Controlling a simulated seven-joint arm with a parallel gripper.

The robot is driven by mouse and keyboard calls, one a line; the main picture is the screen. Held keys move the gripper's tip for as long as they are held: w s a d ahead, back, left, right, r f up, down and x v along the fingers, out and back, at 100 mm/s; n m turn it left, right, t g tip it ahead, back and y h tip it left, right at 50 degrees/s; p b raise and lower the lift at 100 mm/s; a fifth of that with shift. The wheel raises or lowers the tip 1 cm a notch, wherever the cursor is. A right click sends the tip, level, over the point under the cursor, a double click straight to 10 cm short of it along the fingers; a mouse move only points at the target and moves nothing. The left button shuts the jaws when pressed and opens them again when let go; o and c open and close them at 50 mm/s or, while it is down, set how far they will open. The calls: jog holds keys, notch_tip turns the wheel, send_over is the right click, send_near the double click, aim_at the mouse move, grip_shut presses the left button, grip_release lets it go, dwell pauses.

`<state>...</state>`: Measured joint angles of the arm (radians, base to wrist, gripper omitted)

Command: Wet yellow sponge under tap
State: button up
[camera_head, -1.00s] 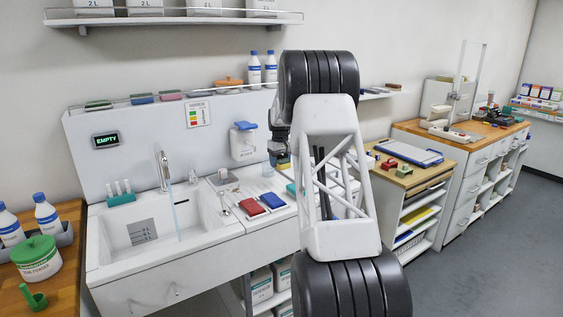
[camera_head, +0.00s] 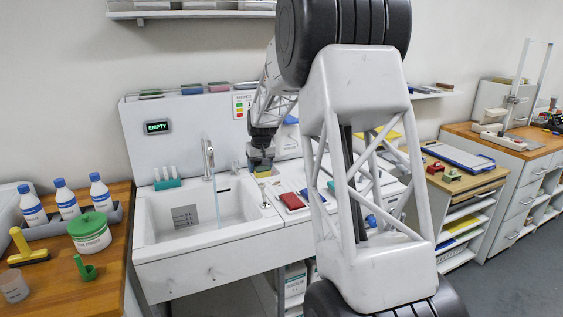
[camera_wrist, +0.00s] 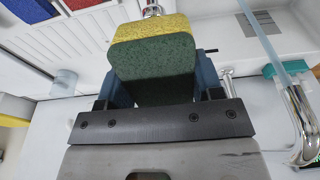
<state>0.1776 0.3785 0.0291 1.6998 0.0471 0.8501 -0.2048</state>
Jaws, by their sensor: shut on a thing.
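My gripper (camera_head: 261,163) is shut on the yellow sponge (camera_head: 263,174), which has a dark green scouring side. In the wrist view the sponge (camera_wrist: 152,50) sits between the fingers of my gripper (camera_wrist: 158,85). It is held above the drainboard, just right of the sink basin (camera_head: 155,237). The chrome tap (camera_head: 209,160) stands to its left at the back of the sink, and a thin water stream (camera_head: 217,203) falls into the basin. The tap (camera_wrist: 303,128) and stream (camera_wrist: 262,32) also show at the wrist view's right, apart from the sponge.
A teal rack (camera_head: 168,184) with tubes stands behind the basin's left. Bottles (camera_head: 66,200) and a green-lidded tub (camera_head: 90,234) stand on the left counter.

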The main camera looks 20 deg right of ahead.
jog(key=s+a+f+t, duration=0.1)
jog(key=s+a+f, duration=0.4)
jog(key=a, duration=0.3)
jog(key=s+a+f+t, duration=0.2)
jog(key=s+a+f, duration=0.2)
jog(key=a, duration=0.4)
jog(key=shift+s+f+t, duration=0.3)
jog(key=shift+s+f, duration=0.05)
jog(key=shift+s, duration=0.2)
jog(key=shift+w, duration=0.2)
jog(key=w+f, duration=0.2)
jog(key=w, duration=1.1)
jog(key=shift+w+f, duration=0.25)
jog(key=shift+f, duration=0.15)
jog(key=shift+a, duration=0.1)
jog(key=shift+s, duration=0.15)
jog(key=s, duration=0.7)
jog(key=shift+s, duration=0.3)
dwell(0.9)
dwell(1.5)
